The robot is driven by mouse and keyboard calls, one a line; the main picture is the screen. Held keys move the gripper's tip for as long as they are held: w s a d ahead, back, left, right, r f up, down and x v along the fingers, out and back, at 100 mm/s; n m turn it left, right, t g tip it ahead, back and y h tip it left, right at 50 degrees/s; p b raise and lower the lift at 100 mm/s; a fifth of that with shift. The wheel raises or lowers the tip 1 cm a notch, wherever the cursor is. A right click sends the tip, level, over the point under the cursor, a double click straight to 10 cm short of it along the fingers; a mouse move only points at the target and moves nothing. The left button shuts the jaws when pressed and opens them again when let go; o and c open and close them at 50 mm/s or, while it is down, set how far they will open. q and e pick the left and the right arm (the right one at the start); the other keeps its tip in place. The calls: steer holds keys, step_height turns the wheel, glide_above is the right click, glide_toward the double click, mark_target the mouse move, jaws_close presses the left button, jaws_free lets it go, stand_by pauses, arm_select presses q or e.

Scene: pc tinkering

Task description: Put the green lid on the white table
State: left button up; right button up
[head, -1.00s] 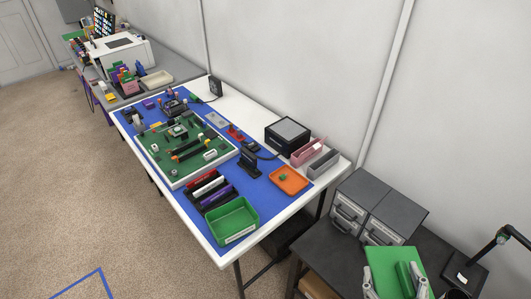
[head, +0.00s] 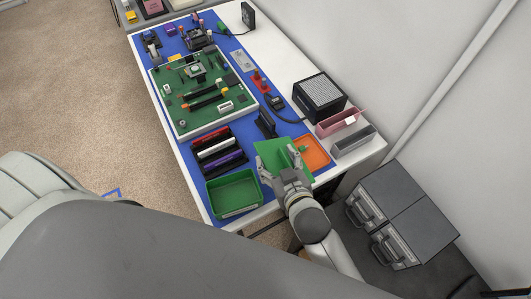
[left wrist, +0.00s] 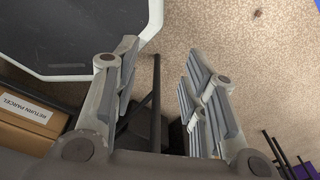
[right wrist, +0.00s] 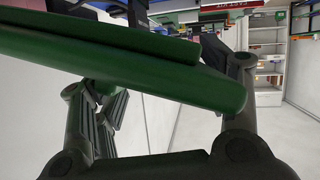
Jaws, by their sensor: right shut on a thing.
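The green lid (head: 270,152) is a flat green panel in my right gripper (head: 283,172) in the head view. My right gripper is shut on it. The lid shows over the near end of the white table (head: 272,52), between the green bin and the orange tray; I cannot tell whether it touches anything there. In the right wrist view the lid (right wrist: 120,55) spans the fingers and hides much behind it. The white table has a blue mat over much of its top. My left gripper (left wrist: 160,85) is open and empty, above the floor in the left wrist view.
A green bin (head: 233,207), an orange tray (head: 316,152), a black box (head: 319,97) and pink (head: 341,122) and grey (head: 353,140) holders stand near the lid. A green board (head: 185,105) lies farther along. The table's far right strip has free white room.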

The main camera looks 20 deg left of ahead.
mark_target(267, 158)
steer(key=a, duration=0.3)
steer(key=shift+w+n+g+y, duration=0.2)
steer(key=shift+n+g+y, duration=0.1)
steer(key=shift+g, duration=0.1)
steer(key=shift+a+f, duration=0.1)
steer(key=shift+a, duration=0.1)
steer(key=shift+w+d+f+b, duration=0.1)
steer(key=shift+f+b, duration=0.25)
steer(key=shift+b, duration=0.1)
steer(key=shift+d+f+b, duration=0.1)
steer(key=shift+f+b, duration=0.25)
steer(key=f+b, duration=0.2)
steer(key=w+d+f+b, duration=0.1)
steer(key=f+b, duration=0.1)
steer(key=w+f+b, duration=0.1)
steer(key=f+b, duration=0.1)
steer(key=shift+w+d+f, duration=0.1)
steer(key=shift+d+f, duration=0.05)
steer(key=shift+d, duration=0.15)
steer(key=shift+f+b, duration=0.65)
steer(key=shift+f, duration=0.25)
arm_select(q)
step_height(267, 158, down, 9)
steer(key=w, duration=0.1)
steer(key=shift+w, duration=0.15)
steer(key=shift+d+r, duration=0.1)
steer(key=shift+r, duration=0.05)
